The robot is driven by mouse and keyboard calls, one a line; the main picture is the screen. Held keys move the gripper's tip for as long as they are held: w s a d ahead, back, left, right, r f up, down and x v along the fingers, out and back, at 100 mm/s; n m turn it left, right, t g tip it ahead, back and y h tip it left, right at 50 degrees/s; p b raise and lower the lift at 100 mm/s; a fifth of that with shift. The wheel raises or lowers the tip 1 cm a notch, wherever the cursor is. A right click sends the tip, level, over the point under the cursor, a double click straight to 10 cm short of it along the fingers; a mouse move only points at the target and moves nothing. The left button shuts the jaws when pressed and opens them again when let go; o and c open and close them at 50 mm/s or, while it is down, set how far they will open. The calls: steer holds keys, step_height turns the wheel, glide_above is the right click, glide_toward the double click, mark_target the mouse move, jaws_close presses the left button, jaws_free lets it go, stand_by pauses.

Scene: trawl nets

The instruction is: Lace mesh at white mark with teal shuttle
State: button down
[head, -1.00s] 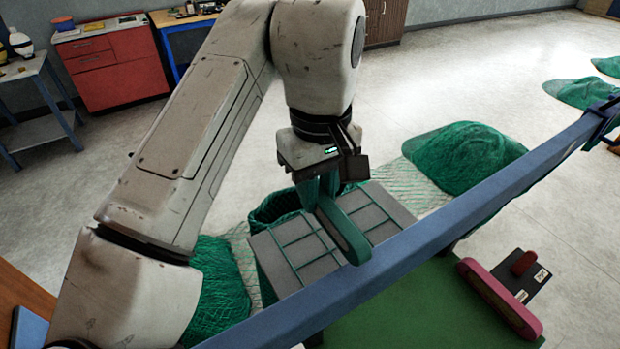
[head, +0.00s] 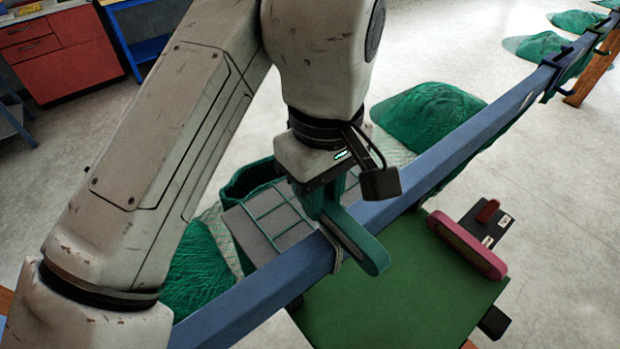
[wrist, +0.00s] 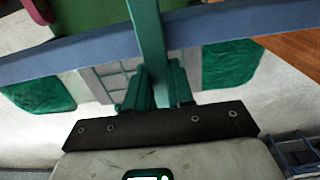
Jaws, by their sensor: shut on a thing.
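The teal shuttle (head: 358,241) is held in my gripper (head: 328,205), slanting across the blue rail with its rounded end beyond the rail over the green table. In the wrist view the shuttle (wrist: 149,38) runs up from between the fingers of my gripper (wrist: 157,82). The mesh (head: 262,228), green twine in open squares over a grey backing, lies on the far side of the rail, left of the gripper. The mesh (wrist: 112,78) also shows in the wrist view, partly hidden by the gripper.
The blue rail (head: 450,160) runs diagonally across. Pale cord (head: 338,258) lies at the rail beside the shuttle. A pink shuttle (head: 466,246) rests on the green table (head: 400,300), near a dark stand (head: 468,222) with a red piece. Green net heaps (head: 425,112) lie on the floor behind.

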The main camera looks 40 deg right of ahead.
steer(key=s, duration=1.1)
steer(key=shift+s, duration=0.3)
stand_by(0.3)
stand_by(0.4)
